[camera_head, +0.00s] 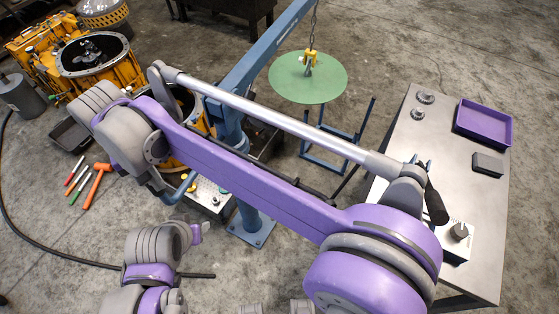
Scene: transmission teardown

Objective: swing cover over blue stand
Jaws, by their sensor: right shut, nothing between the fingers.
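The cover, a flat green disc (300,84), hangs level from a yellow hook (310,57) and chain on the blue crane (262,52). The blue stand (327,164), an open tube frame, is on the floor below and to the right of the disc in the picture. The disc overlaps part of its outline, and I cannot tell whether they are apart in height. My right arm crosses the middle of the view and hides part of the crane. My right gripper (166,192) is shut and empty near the crane's column, partly hidden behind the arm.
A metal table (412,140) at right carries a purple tray (484,124), a dark block (488,164) and small metal parts. An orange transmission housing (97,68) is at upper left. Several hand tools and a black hose lie on the floor at left.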

